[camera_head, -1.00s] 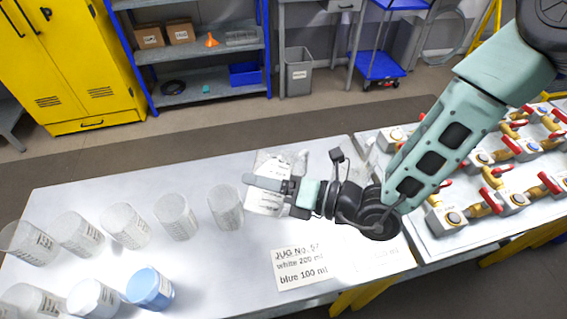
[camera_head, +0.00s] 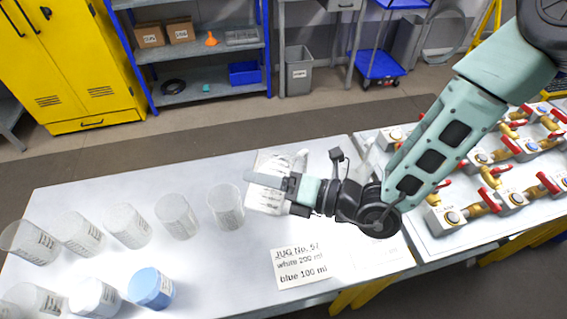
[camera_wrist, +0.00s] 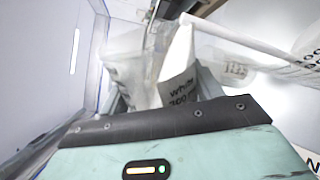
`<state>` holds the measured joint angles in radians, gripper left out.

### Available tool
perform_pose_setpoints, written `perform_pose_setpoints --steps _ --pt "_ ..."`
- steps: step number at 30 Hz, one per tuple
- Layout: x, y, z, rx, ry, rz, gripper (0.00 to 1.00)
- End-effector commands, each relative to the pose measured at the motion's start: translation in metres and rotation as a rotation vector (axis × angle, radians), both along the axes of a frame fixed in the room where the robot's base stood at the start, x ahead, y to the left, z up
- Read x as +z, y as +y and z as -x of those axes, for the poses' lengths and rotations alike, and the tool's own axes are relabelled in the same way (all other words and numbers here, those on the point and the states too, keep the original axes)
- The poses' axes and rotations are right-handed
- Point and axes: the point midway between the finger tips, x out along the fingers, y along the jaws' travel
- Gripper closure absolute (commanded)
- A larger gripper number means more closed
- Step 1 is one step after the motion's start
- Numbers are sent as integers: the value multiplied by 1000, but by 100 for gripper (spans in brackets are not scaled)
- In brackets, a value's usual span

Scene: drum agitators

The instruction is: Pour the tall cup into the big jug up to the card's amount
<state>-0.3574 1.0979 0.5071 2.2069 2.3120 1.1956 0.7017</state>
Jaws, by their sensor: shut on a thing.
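My gripper (camera_head: 268,182) is shut on a clear vessel with a printed label, apparently the tall cup (camera_head: 264,204), above the white table. In the wrist view the held cup's label (camera_wrist: 183,90) reads "white" with a number below. A pale, whitish area shows at it; I cannot tell whether liquid is flowing. Another clear graduated vessel (camera_wrist: 234,70) shows beyond the fingers in the wrist view; I cannot tell whether it is the big jug. The card (camera_head: 302,267) lies flat on the table, reading JUG No. 57, white 200 ml, blue 100 ml.
Several clear graduated beakers (camera_head: 177,216) stand at the table's left, the nearest (camera_head: 226,208) close to my gripper. A white-filled cup (camera_head: 95,297) and a blue-filled cup (camera_head: 151,288) stand in front. Red-handled valves (camera_head: 512,198) fill the right table. Bare table lies left of the card.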

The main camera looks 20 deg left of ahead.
Motion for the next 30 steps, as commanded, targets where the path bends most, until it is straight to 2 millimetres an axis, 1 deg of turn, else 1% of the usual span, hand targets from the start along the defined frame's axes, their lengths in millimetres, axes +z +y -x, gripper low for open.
perform_pose_setpoints --steps 11,30 --pt "2 0 0 0 24 0 68" --pt "-4 0 -1 1 65 1 68"
